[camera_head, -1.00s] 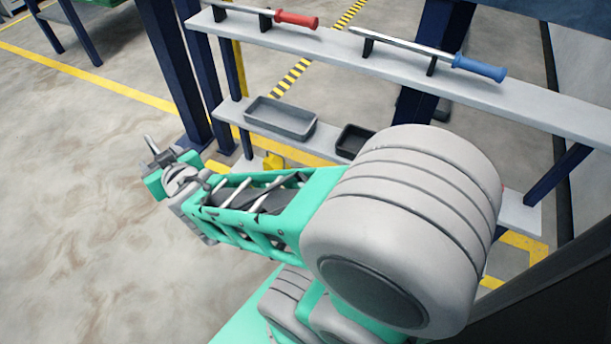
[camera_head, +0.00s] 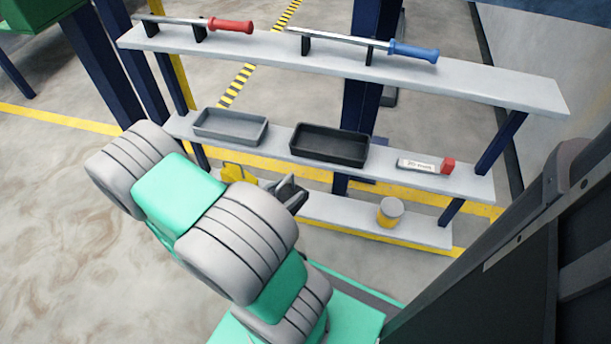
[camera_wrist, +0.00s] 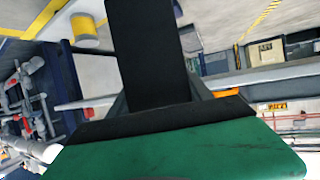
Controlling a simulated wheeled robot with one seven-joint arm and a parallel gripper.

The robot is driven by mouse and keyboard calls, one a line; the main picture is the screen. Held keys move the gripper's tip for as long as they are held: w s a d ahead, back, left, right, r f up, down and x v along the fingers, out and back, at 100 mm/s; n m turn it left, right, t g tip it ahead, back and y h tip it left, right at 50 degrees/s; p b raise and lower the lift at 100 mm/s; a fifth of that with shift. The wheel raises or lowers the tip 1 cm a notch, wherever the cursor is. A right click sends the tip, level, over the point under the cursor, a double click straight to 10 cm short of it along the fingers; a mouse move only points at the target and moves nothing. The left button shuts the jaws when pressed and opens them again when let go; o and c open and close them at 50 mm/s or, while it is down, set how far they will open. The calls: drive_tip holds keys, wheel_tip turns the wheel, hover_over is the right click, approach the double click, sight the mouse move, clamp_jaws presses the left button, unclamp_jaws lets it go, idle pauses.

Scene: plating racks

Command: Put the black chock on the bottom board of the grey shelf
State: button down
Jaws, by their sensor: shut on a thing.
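The grey shelf has three light-grey boards on dark blue posts. Its bottom board (camera_head: 345,221) shows in the head view, its left part hidden behind my arm. My gripper (camera_head: 290,192) shows as a small dark shape just past my arm, in front of the left part of the bottom board. It is shut on the black chock (camera_wrist: 150,50), which fills the middle of the wrist view as a dark upright band. In the head view I cannot separate the chock from the dark gripper parts. The gap to the board is unclear.
The middle board holds a grey tray (camera_head: 230,126), a black tray (camera_head: 329,145) and a red-ended piece (camera_head: 447,166). Bare board lies left of the can.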

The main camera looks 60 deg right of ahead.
drive_tip(key=s+d+f+m+g+y, duration=0.5)
drive_tip(key=s+d+f+m+g, duration=0.4)
drive_tip(key=s+d+f, duration=0.2)
drive_tip(key=s+d, duration=0.2)
drive_tip(key=d, duration=0.2)
drive_tip(key=shift+s+d+f+m+g+y, duration=0.15)
drive_tip(key=shift+s+d+m+g+y, duration=0.15)
